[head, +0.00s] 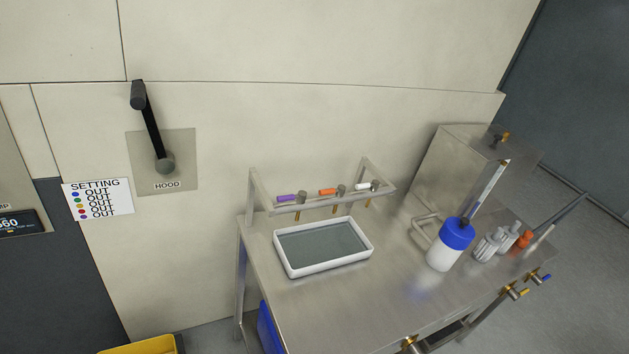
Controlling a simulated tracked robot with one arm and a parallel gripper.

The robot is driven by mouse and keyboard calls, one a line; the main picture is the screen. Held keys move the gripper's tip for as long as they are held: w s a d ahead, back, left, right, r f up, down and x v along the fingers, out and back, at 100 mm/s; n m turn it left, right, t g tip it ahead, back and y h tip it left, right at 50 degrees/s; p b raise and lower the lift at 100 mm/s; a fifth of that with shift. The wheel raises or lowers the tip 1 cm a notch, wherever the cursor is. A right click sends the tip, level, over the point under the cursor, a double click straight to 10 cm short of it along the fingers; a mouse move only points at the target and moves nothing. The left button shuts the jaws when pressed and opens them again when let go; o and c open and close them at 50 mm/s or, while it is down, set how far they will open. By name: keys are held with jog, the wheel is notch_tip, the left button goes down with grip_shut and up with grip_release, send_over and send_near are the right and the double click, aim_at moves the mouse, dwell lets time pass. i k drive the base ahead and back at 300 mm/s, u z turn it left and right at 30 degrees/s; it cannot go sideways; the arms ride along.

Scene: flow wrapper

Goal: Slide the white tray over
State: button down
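The white tray (326,265) is a shallow rectangular pan with a white rim and a grey inside. It lies flat on the left part of the steel table (355,308), in front of a low rail. It looks empty or filled with something flat and grey; I cannot tell which. My gripper is not in view, and nothing touches the tray.
A metal rail (335,206) with purple, orange and white handled valves stands behind the tray. Right of it are a blue-capped white bottle (446,248), small bottles (489,243) and a steel box (455,180). Bare tabletop lies in front. A black hood lever (152,130) is on the wall.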

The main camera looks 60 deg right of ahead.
aim_at(304, 250)
jog(key=z, duration=0.3)
jog(key=i, duration=0.85)
jog(key=z, duration=0.6)
